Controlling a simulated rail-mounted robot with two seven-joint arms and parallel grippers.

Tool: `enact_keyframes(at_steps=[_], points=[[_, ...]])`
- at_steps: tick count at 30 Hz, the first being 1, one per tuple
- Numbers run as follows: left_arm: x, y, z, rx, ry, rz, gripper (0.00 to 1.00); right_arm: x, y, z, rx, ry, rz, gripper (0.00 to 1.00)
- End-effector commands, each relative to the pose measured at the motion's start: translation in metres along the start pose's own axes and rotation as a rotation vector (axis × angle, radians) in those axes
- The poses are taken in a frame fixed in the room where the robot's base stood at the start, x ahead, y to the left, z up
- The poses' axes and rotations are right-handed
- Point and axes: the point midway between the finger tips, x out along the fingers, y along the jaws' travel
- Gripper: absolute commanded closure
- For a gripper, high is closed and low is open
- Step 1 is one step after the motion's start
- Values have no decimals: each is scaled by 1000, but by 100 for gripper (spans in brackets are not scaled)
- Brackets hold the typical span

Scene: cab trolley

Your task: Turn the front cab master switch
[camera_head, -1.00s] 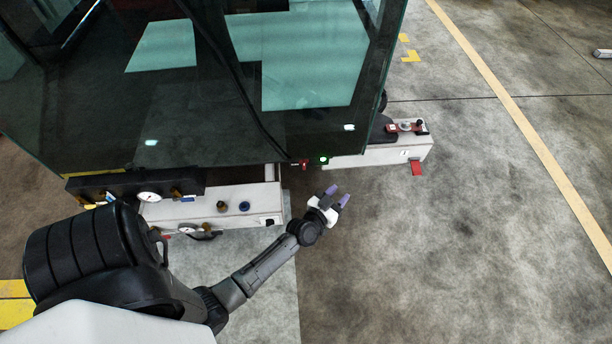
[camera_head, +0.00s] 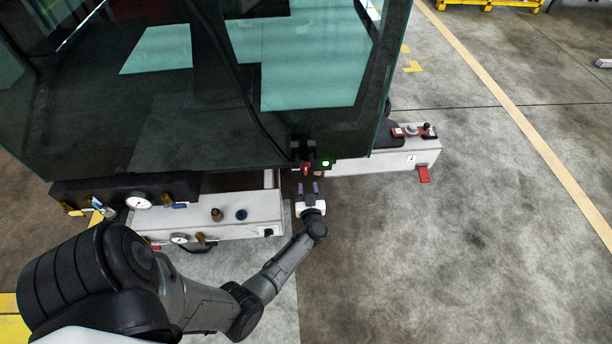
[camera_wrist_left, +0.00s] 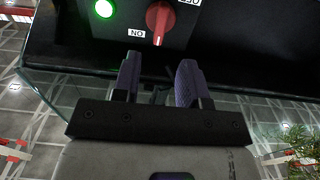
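The master switch is a red rotary knob (camera_wrist_left: 160,18) on a dark panel in the left wrist view, with an "ON" label at its lower left and another label, partly cut off, at its upper right. Its white pointer mark faces down towards the gripper. A lit green lamp (camera_wrist_left: 105,8) is left of it. In the head view the red knob (camera_head: 305,169) and green lamp (camera_head: 326,163) sit at the cab's lower front edge. My left gripper (camera_head: 309,188) is open and empty, just short of the knob; its purple fingers (camera_wrist_left: 159,80) point at the panel. My right gripper is out of view.
The glass cab (camera_head: 290,110) stands above the switch. A white beam with gauges and knobs (camera_head: 190,217) lies to the left; another white beam (camera_head: 365,161) with a red tab (camera_head: 424,174) lies to the right.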

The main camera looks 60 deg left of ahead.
Motion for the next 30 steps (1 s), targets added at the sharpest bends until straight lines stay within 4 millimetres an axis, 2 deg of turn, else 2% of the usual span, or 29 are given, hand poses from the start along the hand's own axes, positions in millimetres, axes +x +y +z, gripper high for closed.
enact_keyframes(at_steps=[1, 6, 12, 18, 28, 30], points=[[11, 0, 4, -1, 4, 0, 61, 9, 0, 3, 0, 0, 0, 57], [39, 0, 3, -1, 2, 1, 61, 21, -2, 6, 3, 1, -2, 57], [61, 1, 2, -1, 1, 2, 61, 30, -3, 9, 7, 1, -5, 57], [71, 0, 1, 0, 0, 2, 61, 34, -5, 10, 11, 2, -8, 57], [73, 0, 0, 0, 0, 2, 61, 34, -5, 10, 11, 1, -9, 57], [73, 0, 0, 0, 0, 2, 66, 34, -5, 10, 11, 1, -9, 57]])
